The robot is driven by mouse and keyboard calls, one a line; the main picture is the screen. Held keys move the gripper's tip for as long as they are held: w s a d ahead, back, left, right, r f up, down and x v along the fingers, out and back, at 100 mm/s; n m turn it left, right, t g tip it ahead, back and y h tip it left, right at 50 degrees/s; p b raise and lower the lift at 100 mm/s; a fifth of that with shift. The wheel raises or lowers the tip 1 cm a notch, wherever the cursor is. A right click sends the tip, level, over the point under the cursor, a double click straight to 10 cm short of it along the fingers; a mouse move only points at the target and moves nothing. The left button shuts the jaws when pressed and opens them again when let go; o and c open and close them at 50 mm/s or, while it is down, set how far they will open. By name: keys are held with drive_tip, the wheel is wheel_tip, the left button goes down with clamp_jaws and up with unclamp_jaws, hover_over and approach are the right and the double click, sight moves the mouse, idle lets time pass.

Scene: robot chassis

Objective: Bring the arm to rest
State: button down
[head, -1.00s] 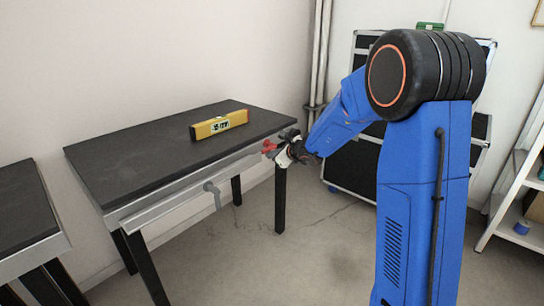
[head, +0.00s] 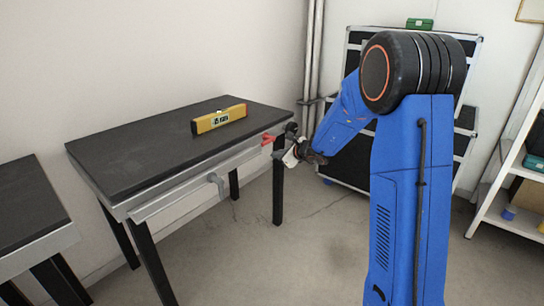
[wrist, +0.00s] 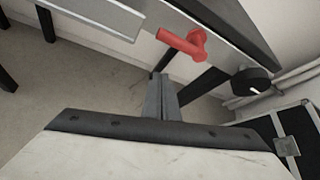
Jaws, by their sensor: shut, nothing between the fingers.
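My arm is blue with a black shoulder joint and reaches toward the right end of the dark-topped table (head: 150,150). My gripper (head: 290,158) is beside the table's front right corner in the head view, small and partly blurred there. In the wrist view my gripper (wrist: 164,100) has its two grey fingers together, with nothing between them. A red handle (wrist: 186,44) on the table's front rail lies beyond the fingertips, apart from them. It also shows in the head view (head: 268,139).
A black knob (wrist: 252,81) is right of the red handle. A yellow level (head: 219,118) lies on the table. Black cases (head: 350,160) stand behind my arm, a white shelf (head: 510,220) at right. Floor before the table is clear.

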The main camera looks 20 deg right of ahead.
drive_tip(key=w+d+v, duration=0.1)
drive_tip(key=v, duration=0.6)
drive_tip(key=s+a+r+n+g+y, duration=0.1)
drive_tip(key=s+a+r+n, duration=0.3)
drive_tip(key=s, duration=0.4)
drive_tip(key=s+a+r+n+g, duration=0.1)
drive_tip(key=s+a+n+g, duration=0.15)
drive_tip(key=s+n, duration=0.45)
drive_tip(key=s+a+r+n+g+y, duration=0.1)
drive_tip(key=s+a+r+n, duration=0.3)
drive_tip(key=s, duration=0.6)
drive_tip(key=s+d+f+n+h, duration=0.1)
drive_tip(key=s+d+n+h, duration=0.1)
drive_tip(key=s, duration=0.6)
drive_tip(key=s+d+f+n+g+h, duration=0.1)
drive_tip(key=s+d+f+n+h, duration=0.1)
drive_tip(key=s+n, duration=0.3)
drive_tip(key=s+d+f+n+h, duration=0.1)
drive_tip(key=s+d+n+h, duration=0.2)
drive_tip(key=s, duration=0.9)
drive_tip(key=shift+s+d+f+n+g, duration=0.4)
drive_tip(key=shift+d+n, duration=0.3)
drive_tip(key=shift+d, duration=0.15)
